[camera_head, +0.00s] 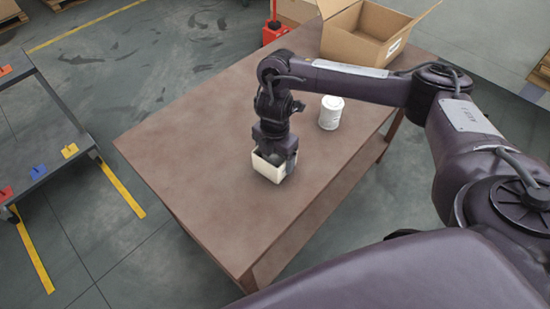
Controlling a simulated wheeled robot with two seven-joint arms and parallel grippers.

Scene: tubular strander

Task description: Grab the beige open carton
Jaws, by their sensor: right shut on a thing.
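The beige open carton (266,171) is a small box on the brown table (190,152), near the table's middle. My right gripper (275,155) reaches down over it from above, with its fingers at the carton's upper edge. It is shut on the carton, at the right side wall as far as I can see. The fingertips are partly hidden by the carton and the gripper body. The carton looks upright and at table height; I cannot tell if it is lifted. My left gripper does not show.
A white canister (331,113) stands right of the carton, under my right forearm. A large open cardboard box (362,36) sits at the table's far end. A red object (274,31) stands behind the table. A grey rack (40,172) is at the left. The table's left part is clear.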

